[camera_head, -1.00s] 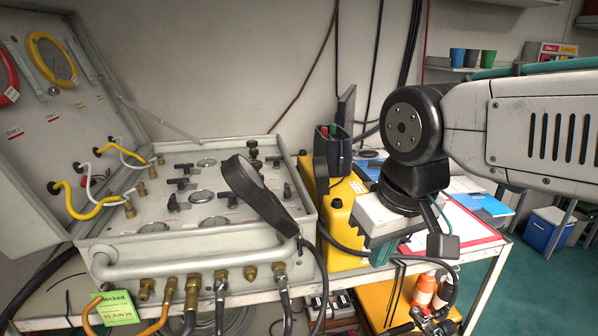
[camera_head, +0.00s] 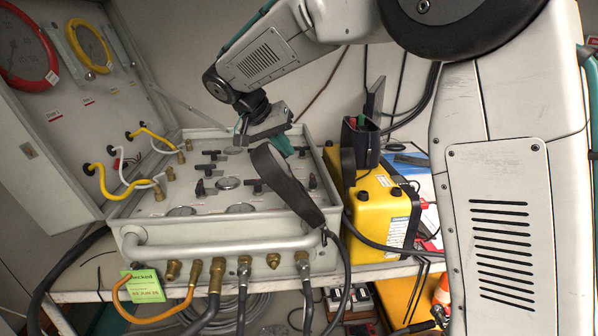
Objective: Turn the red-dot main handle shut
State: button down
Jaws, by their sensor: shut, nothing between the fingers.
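The air panel (camera_head: 165,212) is an open grey case with several black handles on its face. Black handles show at the left (camera_head: 200,187), in the middle (camera_head: 257,188) and at the right (camera_head: 312,181). I cannot make out a red dot on any of them, so I cannot tell which is the main handle. My gripper (camera_head: 264,138) is over the back part of the panel, shut and empty. It hides part of the back row. I cannot tell whether it touches a handle.
A grey tube rail (camera_head: 215,248) and brass hose fittings line the front. A yellow case (camera_head: 380,215) stands at the right, and the open lid (camera_head: 40,135) at the left.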

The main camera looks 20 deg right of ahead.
aim_at(313, 183)
jog(key=x, duration=0.3)
jog(key=w+x, duration=0.1)
jog(key=x, duration=0.3)
jog(key=a+x, duration=0.1)
jog(key=x, duration=0.2)
jog(key=shift+w+d+f, duration=0.1)
jog(key=shift+w+f, duration=0.1)
jog(key=shift+f, duration=0.1)
